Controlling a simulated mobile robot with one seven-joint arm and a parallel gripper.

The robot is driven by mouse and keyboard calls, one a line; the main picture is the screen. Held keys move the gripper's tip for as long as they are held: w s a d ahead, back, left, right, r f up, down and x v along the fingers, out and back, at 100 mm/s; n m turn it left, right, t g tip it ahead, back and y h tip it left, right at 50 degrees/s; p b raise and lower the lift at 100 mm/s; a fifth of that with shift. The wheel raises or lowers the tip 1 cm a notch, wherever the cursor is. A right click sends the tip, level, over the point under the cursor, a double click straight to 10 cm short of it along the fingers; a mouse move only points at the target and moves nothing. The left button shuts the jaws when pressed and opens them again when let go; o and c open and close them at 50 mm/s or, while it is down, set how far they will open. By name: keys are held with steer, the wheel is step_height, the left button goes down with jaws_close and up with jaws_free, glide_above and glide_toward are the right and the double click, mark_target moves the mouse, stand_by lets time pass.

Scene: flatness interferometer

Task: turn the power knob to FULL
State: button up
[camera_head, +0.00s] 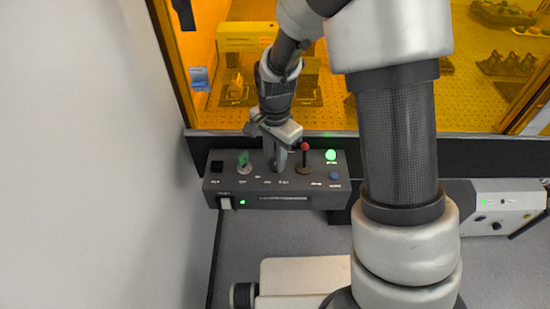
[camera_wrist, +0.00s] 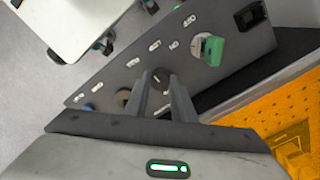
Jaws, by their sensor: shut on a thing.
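The dark control box (camera_head: 216,186) stands below the orange window, with a row of controls on its top. My gripper (camera_head: 276,166) reaches down onto the middle of that top, between a green key switch (camera_head: 243,160) and a red-tipped lever (camera_head: 304,158). In the wrist view, a dark round knob (camera_wrist: 161,77) sits between the two fingers of my gripper (camera_wrist: 162,82), which is shut on it. The fingers hide part of the knob, and in the head view they hide nearly all of it.
A lit green button (camera_head: 331,155) and a blue button (camera_head: 334,176) are at the box's right end. A white wall (camera_head: 90,150) stands close on the left. A grey unit (camera_head: 510,205) stands to the right.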

steer(key=n, duration=0.6)
steer(key=shift+n+b, duration=0.3)
stand_by(0.5)
steer(key=o, duration=1.1)
steer(key=shift+c, duration=0.2)
step_height(320, 180, up, 18)
steer(key=p, duration=0.1)
steer(key=shift+f, duration=0.25)
